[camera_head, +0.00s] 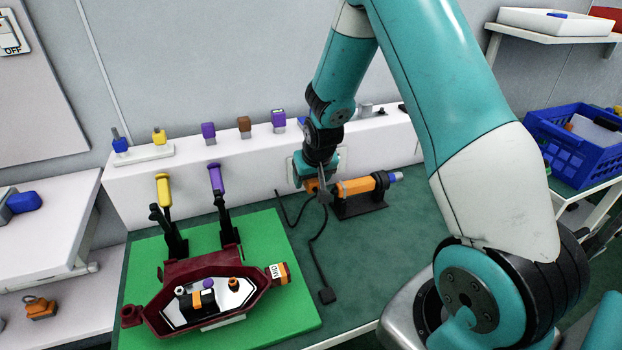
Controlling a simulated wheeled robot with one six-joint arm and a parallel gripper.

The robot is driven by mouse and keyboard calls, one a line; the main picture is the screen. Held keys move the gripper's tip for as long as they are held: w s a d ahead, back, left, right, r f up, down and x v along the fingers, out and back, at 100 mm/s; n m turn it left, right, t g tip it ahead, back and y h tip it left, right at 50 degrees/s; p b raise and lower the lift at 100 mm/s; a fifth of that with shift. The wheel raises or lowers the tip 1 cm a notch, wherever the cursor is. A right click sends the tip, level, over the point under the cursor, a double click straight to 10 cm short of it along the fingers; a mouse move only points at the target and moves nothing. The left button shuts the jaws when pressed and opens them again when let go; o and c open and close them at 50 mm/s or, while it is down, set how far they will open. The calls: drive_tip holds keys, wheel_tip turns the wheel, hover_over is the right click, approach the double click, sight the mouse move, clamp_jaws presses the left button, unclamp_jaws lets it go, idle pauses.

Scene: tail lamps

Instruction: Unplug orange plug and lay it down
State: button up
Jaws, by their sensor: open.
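A small orange piece (311,185), which looks like the orange plug, is at the lower front of the white wall ledge, right by my gripper. My gripper (322,190) points down from the arm and is open. Its fingers are small and partly merge with the orange piece, so I cannot tell whether they touch or surround it. A pale socket plate (343,157) shows partly behind my wrist. How far the plug sits in a socket is hidden. A black cable (314,245) runs from near the plug across the dark green bench to a black end piece (327,295).
An orange tool (355,186) in a black stand is close at right of my gripper. A dark red lamp housing (160,322) lies on a green mat (290,328) at left, with purple and yellow upright tools behind. Bare bench (385,240) lies in front of the stand.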

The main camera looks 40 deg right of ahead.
drive_tip(key=shift+w+f, duration=0.2)
drive_tip(key=shift+f, duration=0.3)
drive_tip(key=c, duration=1.1)
drive_tip(key=shift+s+a, duration=0.2)
drive_tip(key=shift+s, duration=0.5)
drive_tip(key=shift+s+a, duration=0.15)
drive_tip(key=shift+s, duration=0.55)
drive_tip(key=shift+s, duration=0.15)
drive_tip(key=shift+s+a, duration=0.3)
drive_tip(key=shift+s, duration=0.65)
